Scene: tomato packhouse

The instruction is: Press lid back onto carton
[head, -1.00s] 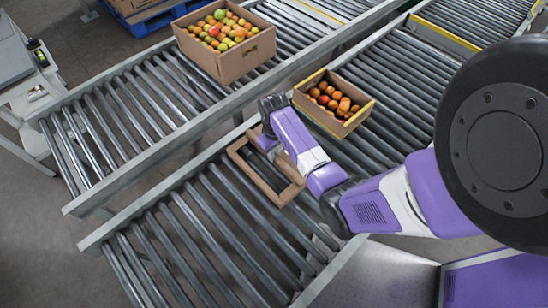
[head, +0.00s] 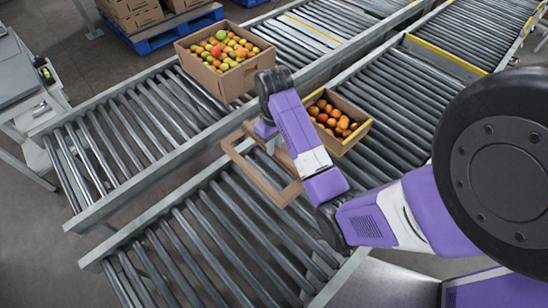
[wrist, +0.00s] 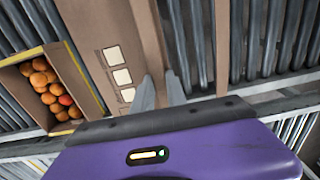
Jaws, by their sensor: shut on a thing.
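The lid is an open brown cardboard frame (head: 268,186) in the head view, held tilted above the rollers. My gripper (wrist: 160,92) is shut on one brown edge of it, between two grey fingers in the wrist view. In the head view my arm hides the fingers and part of the lid. A small open carton (head: 357,140) with a yellow rim holds several orange-red tomatoes, just right of my wrist. It also shows at the left of the wrist view (wrist: 51,48), beside a brown panel with printed white squares. The lid is apart from the carton's top.
A larger open carton (head: 205,74) of mixed red, yellow and green tomatoes stands on the far roller conveyor. The near conveyor (head: 190,240) is clear at the front. Metal side rails (head: 150,185) run between the conveyors. A blue pallet (head: 180,28) with boxes stands behind.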

